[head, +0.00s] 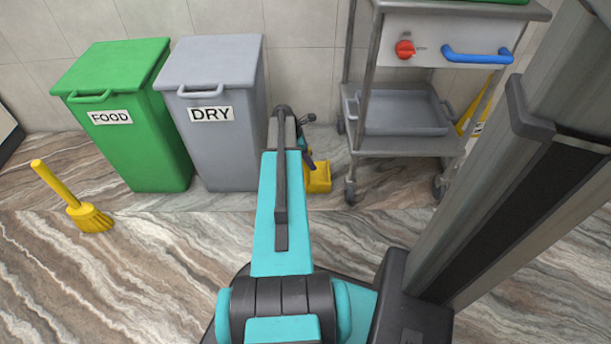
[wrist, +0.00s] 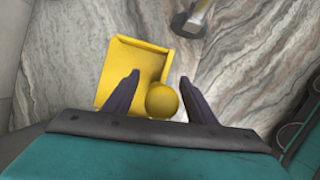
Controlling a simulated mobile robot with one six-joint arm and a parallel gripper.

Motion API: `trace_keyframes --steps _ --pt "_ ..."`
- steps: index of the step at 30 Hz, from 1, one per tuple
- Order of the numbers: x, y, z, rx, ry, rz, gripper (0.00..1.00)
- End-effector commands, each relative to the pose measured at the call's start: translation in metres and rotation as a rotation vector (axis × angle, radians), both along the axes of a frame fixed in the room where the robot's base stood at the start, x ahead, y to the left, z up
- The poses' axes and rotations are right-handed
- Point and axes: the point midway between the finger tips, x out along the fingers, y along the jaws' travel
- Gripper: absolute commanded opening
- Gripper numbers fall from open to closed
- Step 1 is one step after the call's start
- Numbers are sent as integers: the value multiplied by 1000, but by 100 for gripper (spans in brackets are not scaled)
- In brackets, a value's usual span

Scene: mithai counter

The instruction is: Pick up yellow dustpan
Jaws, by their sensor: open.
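The yellow dustpan (head: 319,180) is on the marble floor between the grey DRY bin and the metal trolley, partly hidden behind my arm in the head view. In the wrist view the dustpan (wrist: 125,72) shows its flat pan, with the round end of its handle (wrist: 162,100) pointing up toward the camera. My gripper (wrist: 160,82) is open, with one dark finger on each side of the handle end. The fingers look apart from the handle. In the head view my gripper (head: 308,142) is above the dustpan, and its fingers are small and partly hidden.
A grey DRY bin (head: 213,75) and a green FOOD bin (head: 118,75) stand left of the dustpan. A metal trolley (head: 405,146) on wheels stands close on the right. A yellow brush (head: 88,217) stands on the floor at left. A yellow sign (head: 475,112) is partly hidden behind the trolley.

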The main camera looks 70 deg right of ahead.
Motion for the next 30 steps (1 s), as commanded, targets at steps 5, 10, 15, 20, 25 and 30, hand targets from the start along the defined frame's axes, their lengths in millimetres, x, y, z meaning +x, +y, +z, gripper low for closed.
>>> trace_keyframes --steps 5,10,15,20,25,30 --pt "0 0 0 0 0 0 33" --pt "1 0 0 0 0 1 4" --pt "1 0 0 0 0 1 0" --pt "1 0 1 0 0 1 0" --pt "1 0 4 0 0 1 0" --pt "1 0 14 -1 -1 2 0"
